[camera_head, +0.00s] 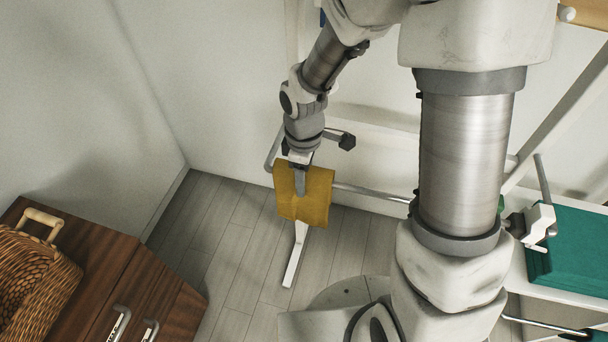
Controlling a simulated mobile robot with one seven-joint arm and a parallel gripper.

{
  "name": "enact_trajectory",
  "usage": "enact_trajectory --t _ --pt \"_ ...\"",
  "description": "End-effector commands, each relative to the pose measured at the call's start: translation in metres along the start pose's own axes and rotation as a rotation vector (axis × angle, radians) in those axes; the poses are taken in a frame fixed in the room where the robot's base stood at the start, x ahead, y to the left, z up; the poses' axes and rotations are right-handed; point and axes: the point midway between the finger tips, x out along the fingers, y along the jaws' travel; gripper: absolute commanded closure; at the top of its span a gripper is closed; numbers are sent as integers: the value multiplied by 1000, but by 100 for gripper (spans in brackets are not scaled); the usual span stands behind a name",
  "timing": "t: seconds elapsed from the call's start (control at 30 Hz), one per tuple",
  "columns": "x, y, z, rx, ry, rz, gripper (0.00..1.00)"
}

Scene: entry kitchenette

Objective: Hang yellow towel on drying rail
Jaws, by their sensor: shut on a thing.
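The yellow towel (318,198) hangs below my gripper (299,186), which is shut on its upper part. The towel lies at the left end of the metal drying rail (370,193) and hides part of it. From this view I cannot tell whether the towel is draped over the rail or only in front of it. The rail runs right from the towel and passes behind my arm. A white leg (296,254) of the rack shows below the towel.
A wooden cabinet (95,265) with a wicker basket (38,285) stands at the lower left. A folded teal cloth (575,245) lies on a white surface at the right. White walls close in the left and back. Plank floor (225,245) is clear between cabinet and rack.

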Motion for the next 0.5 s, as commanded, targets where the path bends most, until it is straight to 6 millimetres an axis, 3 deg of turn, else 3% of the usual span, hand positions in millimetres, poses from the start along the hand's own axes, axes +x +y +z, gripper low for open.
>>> enact_trajectory --t 0.33,0.37,0.5 --pt "15 0 0 0 -1 0 100" --pt "14 0 0 0 0 0 42" --pt "13 0 0 0 0 0 16"
